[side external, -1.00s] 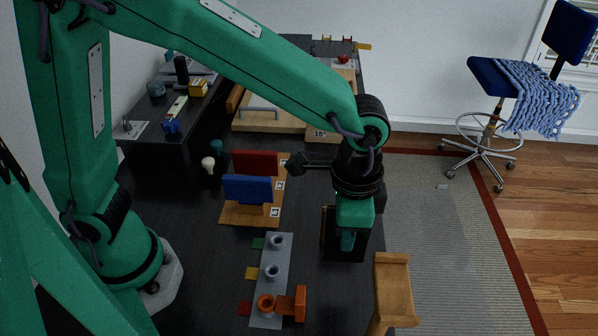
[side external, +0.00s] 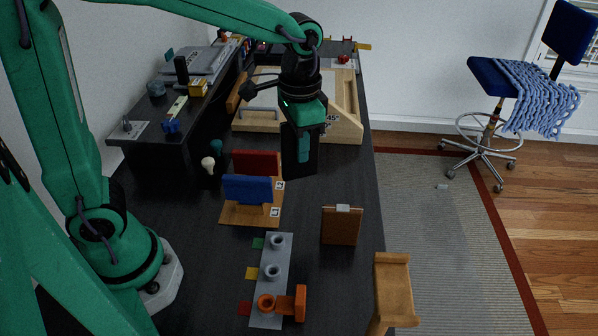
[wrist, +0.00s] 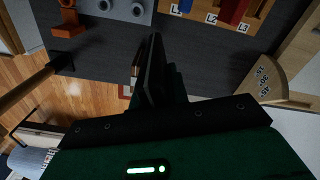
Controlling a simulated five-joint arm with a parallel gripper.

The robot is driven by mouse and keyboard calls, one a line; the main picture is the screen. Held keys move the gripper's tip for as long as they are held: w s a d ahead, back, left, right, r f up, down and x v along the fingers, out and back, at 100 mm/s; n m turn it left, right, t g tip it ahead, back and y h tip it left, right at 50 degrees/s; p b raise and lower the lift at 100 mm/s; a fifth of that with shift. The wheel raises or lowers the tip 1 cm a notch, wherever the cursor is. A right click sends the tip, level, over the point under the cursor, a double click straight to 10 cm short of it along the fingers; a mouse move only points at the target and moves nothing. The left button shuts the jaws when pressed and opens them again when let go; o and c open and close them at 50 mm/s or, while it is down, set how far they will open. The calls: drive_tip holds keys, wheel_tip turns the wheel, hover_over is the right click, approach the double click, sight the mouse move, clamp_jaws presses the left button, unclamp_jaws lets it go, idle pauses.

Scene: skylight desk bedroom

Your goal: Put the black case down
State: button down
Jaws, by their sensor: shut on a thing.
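The black case (side external: 289,152) is a flat dark panel hanging upright in my gripper (side external: 304,158). In the side external view, my gripper is shut on it, with a green finger over its near face. It is in the air above the dark desk, in front of the wooden angle frame; its exact height is hard to tell. In the wrist view, the black case (wrist: 153,68) shows nearly edge-on between the jaws, dark against dark, so its outline is partly unclear.
A brown board with a white clip (side external: 341,227) stands at the desk's right. A wooden stand with red and blue panels (side external: 248,190) is left of centre. A grey strip with cups (side external: 272,258) lies nearer. The wooden angle frame (side external: 346,125) is behind. Bare desk (side external: 335,185) lies between.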

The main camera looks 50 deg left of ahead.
drive_tip(key=s+a+r+n, duration=0.1)
drive_tip(key=a+r+n, duration=0.1)
drive_tip(key=a, duration=0.4)
drive_tip(key=s+a+r+n, duration=0.1)
drive_tip(key=s+a+n, duration=0.1)
drive_tip(key=a, duration=0.5)
drive_tip(key=shift+a+r, duration=0.3)
drive_tip(key=shift+r, duration=0.05)
drive_tip(key=shift+s, duration=0.1)
wheel_tip(320, 180, down, 14)
drive_tip(key=shift+f, duration=0.1)
drive_tip(key=shift+f, duration=0.1)
drive_tip(key=shift+f, duration=1.85)
drive_tip(key=shift+f, duration=0.15)
drive_tip(key=c, duration=1.4)
unclamp_jaws()
drive_tip(key=shift+o, duration=0.2)
